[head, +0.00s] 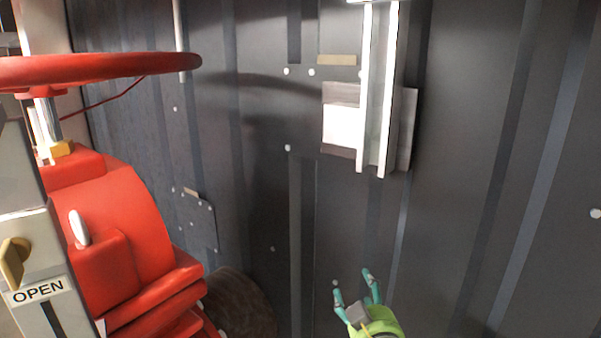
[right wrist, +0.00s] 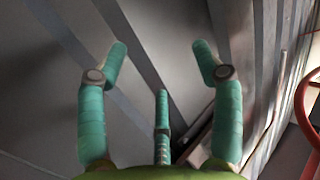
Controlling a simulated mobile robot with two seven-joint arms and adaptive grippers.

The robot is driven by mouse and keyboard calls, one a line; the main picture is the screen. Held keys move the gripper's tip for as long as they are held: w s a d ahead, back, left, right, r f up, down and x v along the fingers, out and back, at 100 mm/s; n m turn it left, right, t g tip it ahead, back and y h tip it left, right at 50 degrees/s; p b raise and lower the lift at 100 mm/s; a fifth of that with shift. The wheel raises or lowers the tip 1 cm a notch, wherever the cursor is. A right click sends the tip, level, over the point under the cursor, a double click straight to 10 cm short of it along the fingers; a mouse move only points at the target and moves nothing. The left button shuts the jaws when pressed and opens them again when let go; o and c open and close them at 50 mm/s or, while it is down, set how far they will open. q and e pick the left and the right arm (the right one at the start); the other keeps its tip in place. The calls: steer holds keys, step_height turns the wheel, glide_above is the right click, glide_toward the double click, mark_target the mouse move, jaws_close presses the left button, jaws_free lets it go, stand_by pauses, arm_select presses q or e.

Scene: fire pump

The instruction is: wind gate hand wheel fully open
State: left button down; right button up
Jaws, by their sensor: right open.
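The red gate hand wheel (head: 100,68) shows edge-on at the upper left of the head view, on a pale stem above a red valve body (head: 120,225). Part of a red ring, likely the same wheel, shows at the right edge of the right wrist view (right wrist: 304,108). My right gripper (head: 354,282), teal-fingered with a green base, is at the bottom of the head view, lower than the wheel and well to its right. In the right wrist view its fingers (right wrist: 160,55) are spread and empty. My left gripper is not in view.
A grey panel with a yellow knob (head: 14,262) and an OPEN label (head: 38,291) stands at the lower left. A dark ribbed wall (head: 250,180) fills the background. A pale metal bracket (head: 378,110) is fixed to it. Space between valve and right gripper looks free.

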steer(key=s+d+f+m+g+h, duration=0.1)
steer(key=s+d+f+g, duration=0.15)
steer(key=s+f, duration=0.4)
steer(key=s+d+f+g, duration=0.2)
steer(key=s+f+g, duration=0.2)
steer(key=s+f, duration=0.3)
steer(key=s+d+f+g, duration=0.1)
steer(key=s+f+g, duration=0.3)
steer(key=s, duration=0.6)
steer(key=s+d+f+g, duration=0.25)
steer(key=s+f, duration=0.35)
steer(key=s, duration=0.3)
step_height(320, 180, down, 24)
steer(key=s+g, duration=0.2)
steer(key=s, duration=0.1)
steer(key=s+d+f+n, duration=0.1)
steer(key=s+d+f, duration=0.1)
steer(key=s+f, duration=1)
steer(key=shift+s+f+g, duration=0.3)
steer(key=shift+s+g, duration=0.1)
steer(key=shift+s, duration=0.85)
